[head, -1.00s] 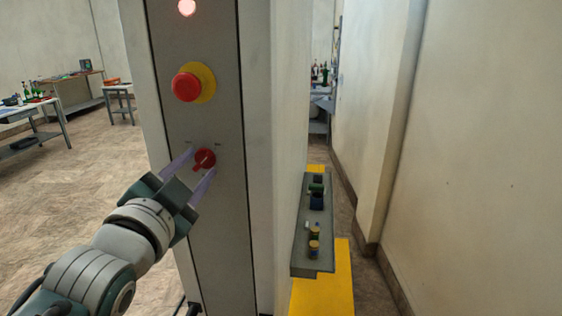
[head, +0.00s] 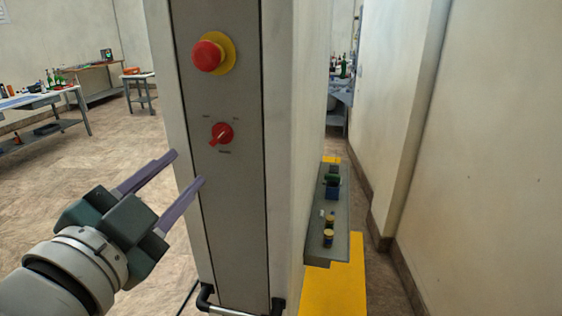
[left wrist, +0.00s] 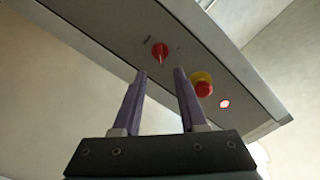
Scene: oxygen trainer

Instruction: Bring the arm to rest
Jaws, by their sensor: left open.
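My left gripper (head: 188,168) is open and empty, with purple fingers apart, below and to the left of the red rotary knob (head: 221,133) in the head view. The knob sits on the grey control panel (head: 232,230), its pointer slanting to the lower left. The fingers are clear of the knob. In the left wrist view the open fingers (left wrist: 160,72) point up toward the panel, with the red knob (left wrist: 160,52) beyond them. My right gripper is in neither view.
A red emergency button on a yellow base (head: 209,55) is above the knob. A grey shelf (head: 318,245) with small bottles is on the panel housing's right side, over a yellow block (head: 335,285). A wall stands at right. Tables (head: 70,97) stand far left, with open floor between.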

